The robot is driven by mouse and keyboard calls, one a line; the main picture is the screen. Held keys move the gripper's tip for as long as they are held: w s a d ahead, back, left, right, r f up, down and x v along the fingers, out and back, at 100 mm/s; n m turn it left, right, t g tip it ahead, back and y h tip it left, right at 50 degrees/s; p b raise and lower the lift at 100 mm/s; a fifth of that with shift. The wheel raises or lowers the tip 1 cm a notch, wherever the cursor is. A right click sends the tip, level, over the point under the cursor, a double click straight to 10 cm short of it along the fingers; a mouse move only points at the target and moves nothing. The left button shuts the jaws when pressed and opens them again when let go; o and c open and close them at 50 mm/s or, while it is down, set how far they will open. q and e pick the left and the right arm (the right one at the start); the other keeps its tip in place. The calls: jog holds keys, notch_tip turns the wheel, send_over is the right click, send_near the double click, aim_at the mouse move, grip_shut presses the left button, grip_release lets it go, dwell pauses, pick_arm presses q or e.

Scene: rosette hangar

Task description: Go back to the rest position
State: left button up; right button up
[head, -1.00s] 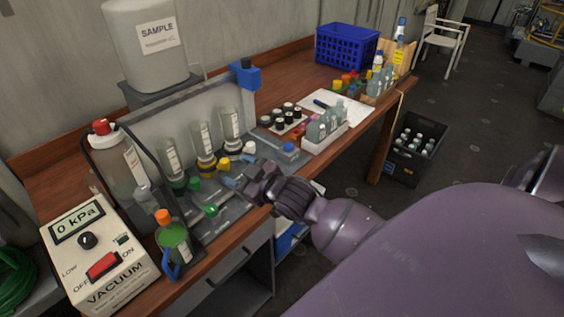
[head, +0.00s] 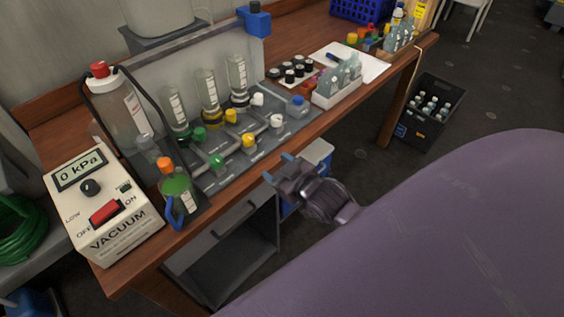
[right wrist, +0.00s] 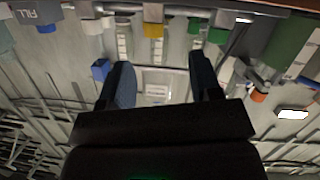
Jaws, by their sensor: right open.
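My right gripper (head: 277,167) is open and empty, just off the front edge of the wooden bench (head: 225,204) in the head view. The right wrist view shows its two blue-tipped fingers (right wrist: 160,62) spread apart with nothing between them. The grey filtration rig (head: 226,171) stands on the bench behind it, with green valves (head: 216,161), yellow valves (head: 249,140) and white valves (head: 276,121). The gripper is apart from the rig. My left gripper is not in view.
The vacuum box (head: 104,203) reads 0 kPa at the left. A green-filled bottle (head: 177,188) stands beside it. A white bottle rack (head: 337,91) sits farther right on the bench. A black crate (head: 432,110) of bottles stands on the floor.

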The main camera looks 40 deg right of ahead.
jog(key=shift+s+f, duration=0.15)
jog(key=shift+f, duration=0.05)
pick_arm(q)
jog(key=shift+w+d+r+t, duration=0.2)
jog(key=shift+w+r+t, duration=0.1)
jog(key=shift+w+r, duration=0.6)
pick_arm(e)
jog(key=s+f+m+g+h, duration=0.1)
jog(key=s+f+m+g, duration=0.1)
jog(key=s+f, duration=0.9)
jog(key=s+g, duration=0.1)
jog(key=s, duration=0.2)
jog(key=shift+d+f+m+g+h, duration=0.15)
jog(key=shift+m+g+h, duration=0.15)
jog(key=shift+m, duration=0.1)
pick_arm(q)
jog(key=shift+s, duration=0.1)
